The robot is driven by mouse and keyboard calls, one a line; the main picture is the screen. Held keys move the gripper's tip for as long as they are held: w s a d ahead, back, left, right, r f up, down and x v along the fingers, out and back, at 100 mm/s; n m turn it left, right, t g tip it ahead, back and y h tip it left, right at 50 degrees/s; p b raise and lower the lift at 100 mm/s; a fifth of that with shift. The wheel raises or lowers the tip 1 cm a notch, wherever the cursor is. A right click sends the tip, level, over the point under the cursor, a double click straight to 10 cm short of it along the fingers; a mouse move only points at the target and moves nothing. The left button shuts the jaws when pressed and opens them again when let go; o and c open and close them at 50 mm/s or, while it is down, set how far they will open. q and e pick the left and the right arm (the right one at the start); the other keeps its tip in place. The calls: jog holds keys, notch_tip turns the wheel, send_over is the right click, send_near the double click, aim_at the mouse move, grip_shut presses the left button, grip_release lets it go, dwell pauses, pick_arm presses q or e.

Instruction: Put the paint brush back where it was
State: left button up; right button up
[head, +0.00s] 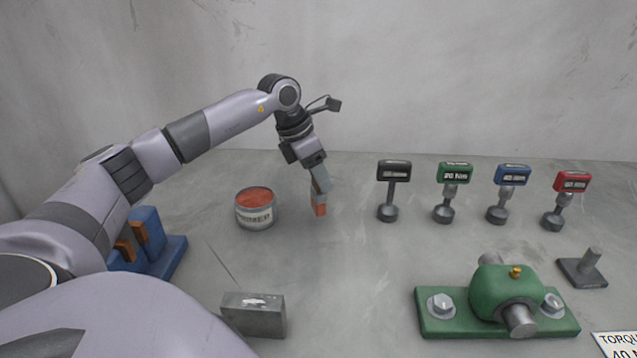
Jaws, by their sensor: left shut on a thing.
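My left gripper (318,183) is shut on the paint brush, pointing down just right of the paint can. Only the brush's orange-red lower end (320,209) shows clearly below the fingers; the rest is hidden by the gripper. I cannot tell whether the tip touches the table. The open paint can (256,216), labelled as primer, holds orange-red paint and stands upright to the left of the brush. My right gripper is not in view.
A blue stand with brown parts (148,243) is partly hidden behind my left arm. A grey block (253,314) stands in front. Several torque tools with displays, such as the green one (455,175), stand at right. A green machine (505,295) sits front right.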

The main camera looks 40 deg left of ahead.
pick_arm(q)
jog(key=shift+f, duration=1.25)
jog(key=o, duration=1)
jog(key=shift+f, duration=0.15)
jog(key=shift+o, duration=0.2)
jog(key=shift+r, duration=0.25)
jog(key=v, duration=1.2)
jog(key=shift+b, duration=0.35)
jog(key=shift+f, duration=0.15)
